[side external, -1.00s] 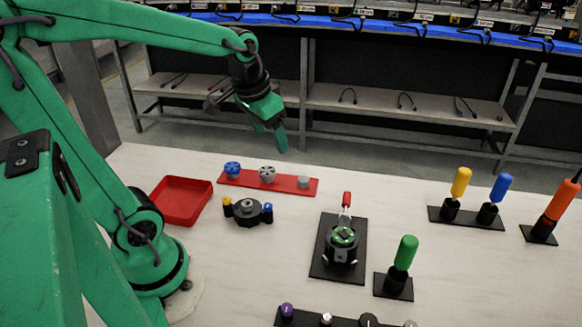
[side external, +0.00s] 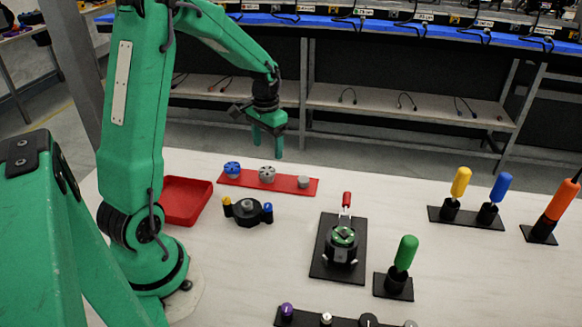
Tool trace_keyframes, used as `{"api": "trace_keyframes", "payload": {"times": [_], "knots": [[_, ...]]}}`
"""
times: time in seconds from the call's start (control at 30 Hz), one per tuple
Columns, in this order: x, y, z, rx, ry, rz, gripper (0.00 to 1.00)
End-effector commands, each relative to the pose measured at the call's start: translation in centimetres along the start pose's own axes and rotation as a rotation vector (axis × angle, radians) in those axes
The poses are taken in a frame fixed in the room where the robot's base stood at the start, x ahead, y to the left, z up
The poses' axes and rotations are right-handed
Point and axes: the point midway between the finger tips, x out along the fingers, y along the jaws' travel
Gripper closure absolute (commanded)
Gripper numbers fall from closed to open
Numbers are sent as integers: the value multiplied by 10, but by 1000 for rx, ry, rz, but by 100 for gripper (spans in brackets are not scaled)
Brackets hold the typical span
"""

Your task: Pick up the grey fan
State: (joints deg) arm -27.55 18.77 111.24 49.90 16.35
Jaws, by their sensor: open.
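The grey fan (side external: 267,174) is most likely the finned grey part in the middle of a red strip (side external: 285,186) on the table. A blue finned part (side external: 232,169) sits to its left on the strip, and a small grey cylinder (side external: 304,182) sits to its right. My gripper (side external: 267,150) is open and empty, pointing down above the strip. Its fingers appear over the grey fan in the picture, with a gap between. The exact height and depth offset cannot be told.
A red tray (side external: 184,222) lies to the left, and a black part with yellow and blue knobs (side external: 248,212) in front. A black fixture (side external: 340,248) with a red handle and a green-handled tool (side external: 404,255) stand right. Yellow, blue and orange tools stand farther right.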

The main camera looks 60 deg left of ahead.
Motion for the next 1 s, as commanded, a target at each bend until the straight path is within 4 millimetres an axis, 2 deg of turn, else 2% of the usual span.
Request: {"api": "trace_keyframes", "payload": {"times": [0.23,0.53,0.83,1.0], "knots": [[4,-1,0,-1,-3,1,30],[26,-1,0,-1,-3,1,30],[31,-1,1,-1,-3,1,30],[46,-2,4,-1,-4,1,30]]}}
